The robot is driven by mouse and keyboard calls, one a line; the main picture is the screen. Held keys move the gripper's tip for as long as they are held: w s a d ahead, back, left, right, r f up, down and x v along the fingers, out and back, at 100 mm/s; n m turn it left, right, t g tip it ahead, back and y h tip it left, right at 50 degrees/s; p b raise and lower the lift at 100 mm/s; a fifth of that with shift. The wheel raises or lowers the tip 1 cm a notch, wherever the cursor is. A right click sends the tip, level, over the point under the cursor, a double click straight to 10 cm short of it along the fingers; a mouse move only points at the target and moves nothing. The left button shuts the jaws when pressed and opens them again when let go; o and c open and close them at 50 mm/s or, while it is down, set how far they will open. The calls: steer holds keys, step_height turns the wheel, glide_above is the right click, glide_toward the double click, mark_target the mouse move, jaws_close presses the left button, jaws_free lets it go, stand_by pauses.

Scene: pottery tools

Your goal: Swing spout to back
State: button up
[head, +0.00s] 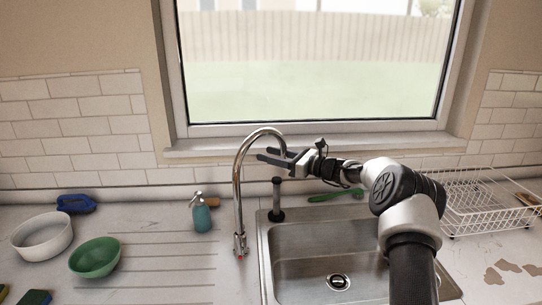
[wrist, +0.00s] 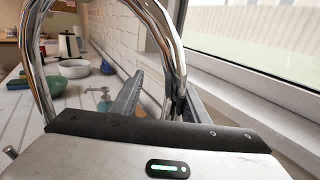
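The chrome gooseneck spout (head: 238,180) rises from its base at the left edge of the sink and arches to the right. In the wrist view the spout (wrist: 172,50) fills the upper left, its down-turned end hanging close to my fingers. My gripper (head: 267,155) is at the height of the arch, reaching left across the spout's free end. In the wrist view my gripper (wrist: 160,98) shows its two fingers apart, with the spout end between them, nearer the right finger. I cannot tell whether they touch. The spout's tip is partly hidden by my gripper.
The steel sink (head: 290,232) lies below my arm. A dark upright cylinder (head: 277,200) stands at its back left corner, and a green brush (head: 335,195) lies behind it. A teal soap bottle (head: 202,215) stands left of the spout. The window sill (head: 200,150) and wall are close behind.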

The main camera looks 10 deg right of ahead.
steer(key=b+v, duration=0.1)
steer(key=v, duration=1.6)
steer(key=shift+s+b, duration=0.2)
steer(key=shift+b, duration=0.15)
steer(key=shift+d, duration=0.1)
steer(key=shift+c, duration=0.4)
steer(key=shift+s+f+b, duration=0.1)
steer(key=shift+f+b, duration=0.1)
steer(key=shift+b, duration=0.1)
steer(key=c, duration=0.3)
steer(key=s+d+f+b, duration=0.1)
steer(key=s+f+b, duration=0.1)
steer(key=b, duration=0.1)
steer(key=shift+s+d+m+t+h, duration=0.3)
steer(key=shift+s+d+m+h, duration=0.05)
steer(key=shift+m+h, duration=0.05)
jaws_close()
steer(key=w+a+r+t, duration=0.1)
steer(key=w+a, duration=0.6)
steer(key=shift+m+h+b, duration=0.4)
steer(key=shift+b, duration=0.05)
